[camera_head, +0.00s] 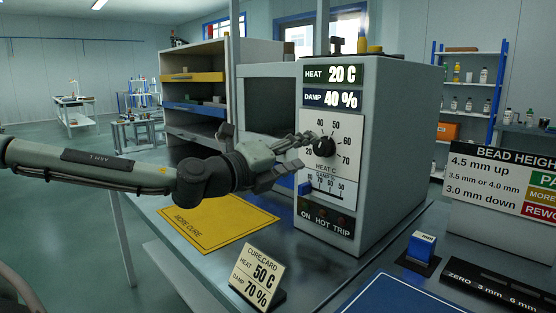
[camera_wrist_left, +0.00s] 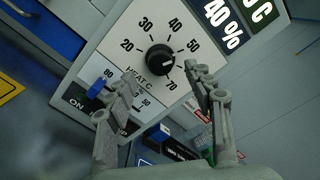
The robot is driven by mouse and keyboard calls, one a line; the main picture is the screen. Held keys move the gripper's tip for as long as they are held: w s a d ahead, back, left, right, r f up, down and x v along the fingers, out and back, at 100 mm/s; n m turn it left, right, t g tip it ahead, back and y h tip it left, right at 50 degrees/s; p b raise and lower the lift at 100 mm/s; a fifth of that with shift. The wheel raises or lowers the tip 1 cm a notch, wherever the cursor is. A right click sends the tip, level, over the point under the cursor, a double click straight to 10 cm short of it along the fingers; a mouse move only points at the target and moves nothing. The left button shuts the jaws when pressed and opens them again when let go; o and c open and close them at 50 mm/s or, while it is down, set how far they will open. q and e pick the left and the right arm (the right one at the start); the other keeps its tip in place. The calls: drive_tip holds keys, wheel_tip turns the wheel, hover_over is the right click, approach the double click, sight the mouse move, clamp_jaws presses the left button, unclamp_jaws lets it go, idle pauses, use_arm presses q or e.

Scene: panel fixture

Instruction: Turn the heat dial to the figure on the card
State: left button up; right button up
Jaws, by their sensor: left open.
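The heat dial (camera_head: 324,147) is a round black knob on the white scale of the grey cabinet. The display above it (camera_head: 345,74) reads HEAT 20 C. The card (camera_head: 257,275) stands on the bench and reads HEAT 50 C, DAMP 70 %. My left gripper (camera_head: 306,149) is in front of the panel, just left of the dial in the head view. In the left wrist view the dial (camera_wrist_left: 160,59) shows beyond and between the open, empty fingertips (camera_wrist_left: 160,74). Contact is not visible. A finger partly covers the scale near 60. My right gripper is not in view.
A blue damp slider (camera_head: 304,188) sits below the dial, close to my gripper. A yellow MORE CURE mat (camera_head: 217,222) lies left of the cabinet.

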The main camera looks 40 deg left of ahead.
use_arm(q)
drive_tip(key=s, duration=0.7)
drive_tip(key=shift+a, duration=0.25)
